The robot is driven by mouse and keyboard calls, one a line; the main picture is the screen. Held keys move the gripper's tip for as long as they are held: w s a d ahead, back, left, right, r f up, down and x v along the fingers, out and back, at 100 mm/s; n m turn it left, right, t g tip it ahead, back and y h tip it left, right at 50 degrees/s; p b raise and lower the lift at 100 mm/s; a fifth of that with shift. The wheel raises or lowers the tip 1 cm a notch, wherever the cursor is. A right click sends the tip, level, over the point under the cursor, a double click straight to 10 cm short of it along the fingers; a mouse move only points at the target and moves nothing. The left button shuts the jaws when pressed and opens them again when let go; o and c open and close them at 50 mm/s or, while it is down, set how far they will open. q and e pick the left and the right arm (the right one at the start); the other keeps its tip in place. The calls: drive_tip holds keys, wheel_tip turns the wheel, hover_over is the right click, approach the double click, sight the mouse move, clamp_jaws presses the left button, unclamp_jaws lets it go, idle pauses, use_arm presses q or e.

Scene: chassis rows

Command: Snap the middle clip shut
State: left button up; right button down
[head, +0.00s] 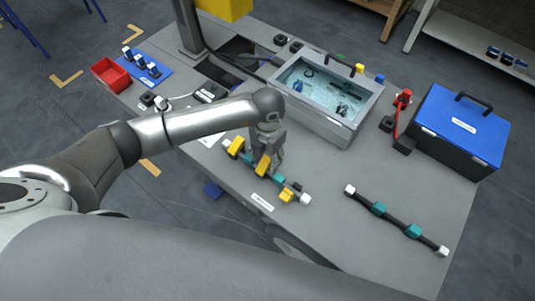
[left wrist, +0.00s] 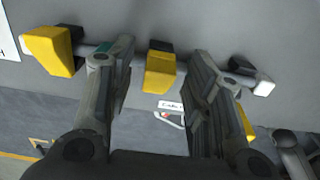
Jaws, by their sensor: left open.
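A bar with white ends carries three yellow clips along the front edge of the bench. The middle clip (left wrist: 160,70) is a yellow flap beside a black part, and it also shows in the head view (head: 262,166). I cannot tell whether it is fully shut. My left gripper (left wrist: 155,58) is open, its fingers on either side of the middle clip, apparently apart from it; in the head view it points down over the bar (head: 268,148). The left clip (left wrist: 54,50) is clear; the right clip (left wrist: 246,123) is partly hidden by a finger. My right gripper is out of view.
An open case with a clear, bluish inside (head: 352,122) stands behind the bar. A blue-lidded box (head: 455,105) is at the right. A second bar with teal parts (head: 396,221) lies front right. A red bin (head: 111,74) is far left. Bench space between the bars is clear.

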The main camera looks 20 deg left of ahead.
use_arm(q)
drive_tip(key=shift+f, duration=0.1)
drive_tip(key=c, duration=1)
drive_tip(key=shift+w+d+f+g+y+b, duration=0.1)
drive_tip(key=shift+w+f+g+y+b, duration=0.1)
drive_tip(key=shift+f+g+b, duration=0.25)
drive_tip(key=shift+w+d+f+g+y+b, duration=0.1)
drive_tip(key=shift+w+g+b, duration=0.15)
drive_tip(key=shift+b, duration=0.3)
drive_tip(key=shift+w+f+g+b, duration=0.1)
drive_tip(key=shift+g+b, duration=0.45)
drive_tip(key=shift+g, duration=0.05)
drive_tip(key=o, duration=1)
